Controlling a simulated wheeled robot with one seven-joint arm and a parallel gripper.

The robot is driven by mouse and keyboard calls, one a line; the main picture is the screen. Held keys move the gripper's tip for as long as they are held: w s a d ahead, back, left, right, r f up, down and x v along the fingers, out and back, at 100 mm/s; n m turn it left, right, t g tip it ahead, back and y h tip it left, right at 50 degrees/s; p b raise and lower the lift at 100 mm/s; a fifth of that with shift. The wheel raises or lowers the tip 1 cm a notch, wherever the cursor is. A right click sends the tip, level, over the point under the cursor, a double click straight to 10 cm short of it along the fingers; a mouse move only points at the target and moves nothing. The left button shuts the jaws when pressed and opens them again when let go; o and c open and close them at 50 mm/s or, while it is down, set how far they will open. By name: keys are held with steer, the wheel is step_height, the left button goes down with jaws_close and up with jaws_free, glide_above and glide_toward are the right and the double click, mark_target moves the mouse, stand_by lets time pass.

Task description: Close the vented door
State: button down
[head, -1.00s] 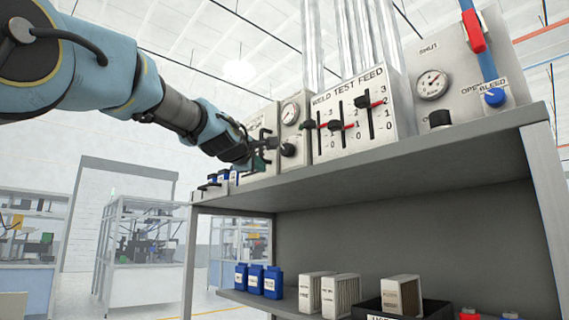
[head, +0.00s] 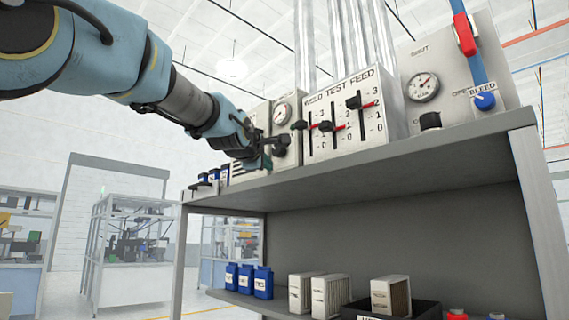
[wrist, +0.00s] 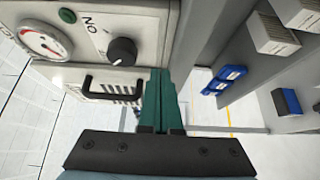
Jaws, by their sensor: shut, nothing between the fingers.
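The vented door, a pale panel with dark slots (head: 237,170), shows only in part in the head view, below and behind my gripper (head: 266,152). In the wrist view a black bar handle (wrist: 110,88) stands on a pale slotted face, which I take to be the door (wrist: 128,88). My gripper's teal fingers (wrist: 158,85) are shut and empty, just right of the handle and close to the panel's edge. Whether they touch it I cannot tell. How far the door stands open is not clear.
A gauge (wrist: 45,40) and black knob (wrist: 122,51) sit on the panel beside the handle. The slider box (head: 345,115) stands to the right on the grey shelf (head: 400,155). Blue bottles (head: 248,281) and white filter boxes (head: 330,295) stand on the lower shelf.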

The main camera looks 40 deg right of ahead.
steer(key=s+b, duration=0.1)
steer(key=s+d+b, duration=0.1)
steer(key=s+b, duration=0.2)
steer(key=shift+s+d+b, duration=0.3)
steer(key=shift+s, duration=0.1)
